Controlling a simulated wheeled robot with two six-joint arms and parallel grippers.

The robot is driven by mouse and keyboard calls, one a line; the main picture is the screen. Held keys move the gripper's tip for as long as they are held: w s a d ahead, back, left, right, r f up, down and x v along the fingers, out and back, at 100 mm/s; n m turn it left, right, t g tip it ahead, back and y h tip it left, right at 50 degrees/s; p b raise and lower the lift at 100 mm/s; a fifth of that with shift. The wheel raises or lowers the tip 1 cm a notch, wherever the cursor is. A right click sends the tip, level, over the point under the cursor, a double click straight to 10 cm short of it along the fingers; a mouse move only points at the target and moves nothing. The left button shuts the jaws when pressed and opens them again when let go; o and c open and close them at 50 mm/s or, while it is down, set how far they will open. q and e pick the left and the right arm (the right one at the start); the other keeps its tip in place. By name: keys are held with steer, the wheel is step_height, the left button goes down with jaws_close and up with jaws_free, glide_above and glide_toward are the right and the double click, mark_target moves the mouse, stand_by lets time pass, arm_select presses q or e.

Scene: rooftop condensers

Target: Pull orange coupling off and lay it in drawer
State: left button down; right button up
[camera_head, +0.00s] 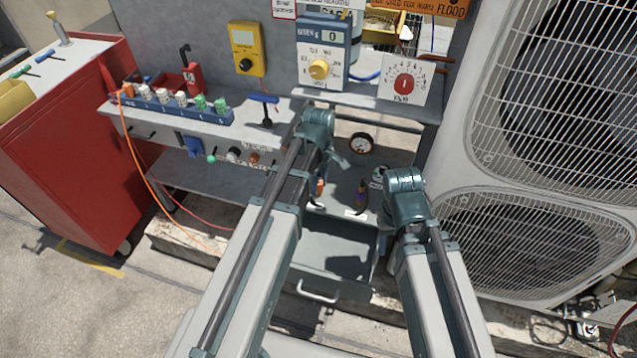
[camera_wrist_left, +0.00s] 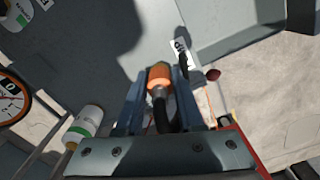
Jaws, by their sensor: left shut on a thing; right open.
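My left gripper (camera_wrist_left: 158,95) is shut on the orange coupling (camera_wrist_left: 159,77), which sits between its two fingers with a black part running back toward the wrist. In the head view an orange piece (camera_head: 319,187) shows beside my left arm, at the shelf under the bench; my arm hides part of it. I cannot tell whether the coupling is still on its fitting. The grey drawer (camera_head: 318,292) is pulled out below the shelf, its floor partly in shadow. My right gripper (camera_head: 405,200) is open, right of the drawer; its fingertips are hard to make out.
A purple and brown coupling (camera_head: 361,195) stands on the shelf near a round gauge (camera_head: 361,144). A white and green bottle (camera_wrist_left: 85,125) is left of my left gripper in the wrist view. Condenser units (camera_head: 540,240) close off the right side. A red cabinet (camera_head: 75,150) stands left.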

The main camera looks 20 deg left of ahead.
mark_target(319, 176)
arm_select(q)
steer(key=shift+r+p, duration=0.4)
steer(key=shift+p, duration=0.05)
arm_select(e)
steer(key=shift+r, duration=0.45)
arm_select(q)
steer(key=shift+r+p, duration=2.05)
steer(key=shift+r, duration=0.05)
arm_select(e)
step_height(319, 176, up, 4)
steer(key=shift+r, duration=0.1)
arm_select(q)
steer(key=shift+f, duration=0.1)
